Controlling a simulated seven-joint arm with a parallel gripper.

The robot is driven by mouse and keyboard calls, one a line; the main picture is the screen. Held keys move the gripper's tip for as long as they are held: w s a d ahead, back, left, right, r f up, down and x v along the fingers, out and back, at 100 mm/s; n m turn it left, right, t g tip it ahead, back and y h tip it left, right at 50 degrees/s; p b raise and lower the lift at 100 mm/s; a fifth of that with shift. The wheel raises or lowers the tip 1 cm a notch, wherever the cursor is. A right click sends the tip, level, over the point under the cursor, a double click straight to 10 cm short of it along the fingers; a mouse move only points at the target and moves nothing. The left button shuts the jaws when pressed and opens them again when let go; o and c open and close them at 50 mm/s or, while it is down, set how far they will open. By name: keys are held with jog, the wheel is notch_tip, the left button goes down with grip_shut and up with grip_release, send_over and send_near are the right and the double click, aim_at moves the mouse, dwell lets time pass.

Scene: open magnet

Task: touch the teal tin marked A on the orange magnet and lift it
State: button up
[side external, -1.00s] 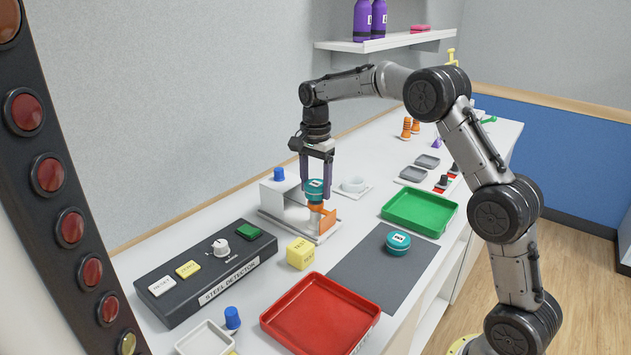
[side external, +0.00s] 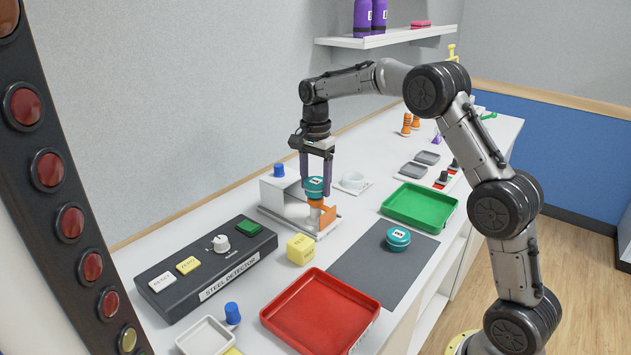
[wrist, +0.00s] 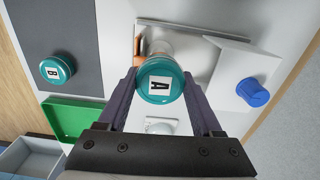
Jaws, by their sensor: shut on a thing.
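The teal tin marked A (side external: 315,187) is held between the purple fingers of my gripper (side external: 317,189), above the orange magnet (side external: 328,217) on its pale stand. In the wrist view, the tin (wrist: 160,86) faces the camera with its A label, and my gripper (wrist: 162,92) has a finger on each side of it. Part of the orange magnet (wrist: 138,46) shows beyond the tin, beside a silvery cylinder. The fingers and tin hide part of the magnet, and I cannot tell whether tin and magnet touch.
A teal tin marked B (side external: 398,239) sits on the dark mat (side external: 365,275). A green tray (side external: 420,207), a red tray (side external: 320,315), a yellow block (side external: 300,249) and the steel detector box (side external: 205,272) stand around. A blue knob (wrist: 253,92) is near the stand.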

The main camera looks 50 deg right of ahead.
jog(key=shift+f, duration=0.5)
dwell(0.4)
jog(key=shift+r, duration=1.3)
dwell(1.7)
jog(key=shift+r, duration=3.15)
